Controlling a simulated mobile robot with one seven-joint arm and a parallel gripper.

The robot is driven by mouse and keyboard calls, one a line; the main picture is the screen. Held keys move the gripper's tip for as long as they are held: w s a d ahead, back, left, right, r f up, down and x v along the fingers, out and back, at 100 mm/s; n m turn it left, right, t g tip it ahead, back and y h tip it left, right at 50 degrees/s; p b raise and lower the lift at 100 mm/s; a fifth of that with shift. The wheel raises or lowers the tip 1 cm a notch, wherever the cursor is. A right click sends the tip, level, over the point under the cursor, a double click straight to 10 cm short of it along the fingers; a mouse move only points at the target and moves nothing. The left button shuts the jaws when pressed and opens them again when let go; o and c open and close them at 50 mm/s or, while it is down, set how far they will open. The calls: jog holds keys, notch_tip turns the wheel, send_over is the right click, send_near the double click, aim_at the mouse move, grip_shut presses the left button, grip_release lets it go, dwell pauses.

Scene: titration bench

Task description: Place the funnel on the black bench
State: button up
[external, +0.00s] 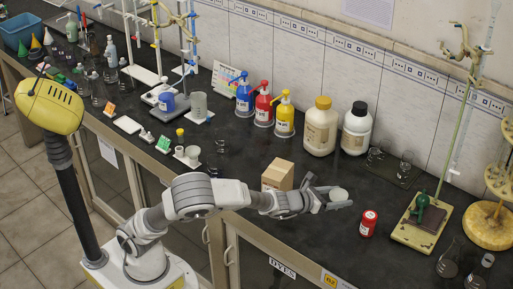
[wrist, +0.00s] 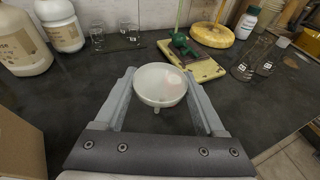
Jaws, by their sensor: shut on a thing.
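The funnel (wrist: 160,85) is a translucent whitish cone with a wide mouth and a short stem pointing down. In the wrist view it sits between the two fingers of my gripper (wrist: 161,92), which is shut on it. In the external view the funnel (external: 339,194) shows as a small pale shape at the end of my gripper (external: 334,196), near the bench's front side. The black bench (external: 310,245) runs across the view, and its dark top (wrist: 105,75) shows beyond and around the funnel. The funnel appears held above the top; the exact gap is hard to tell.
A cardboard box (external: 278,175) stands left of my gripper. A red-capped jar (external: 368,223) stands to its right. White bottles (external: 321,127) stand behind, and a stand with a yellowish base (external: 421,223) is farther right. Bare bench top lies between the gripper and the bottles.

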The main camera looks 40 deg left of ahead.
jog(key=s+d+f+m+h+b, duration=0.1)
jog(key=s+d+f, duration=0.1)
jog(key=s+d, duration=0.4)
jog(key=b, duration=0.3)
send_over(345, 231)
notch_tip(345, 231, down, 7)
jog(key=shift+f+g+b, duration=0.4)
jog(key=shift+f+b, duration=0.15)
jog(key=shift+f, duration=1.3)
jog(key=shift+f, duration=0.1)
jog(key=shift+f, duration=0.15)
jog(key=o, duration=1.3)
jog(key=shift+c, duration=0.2)
jog(key=shift+w, duration=0.1)
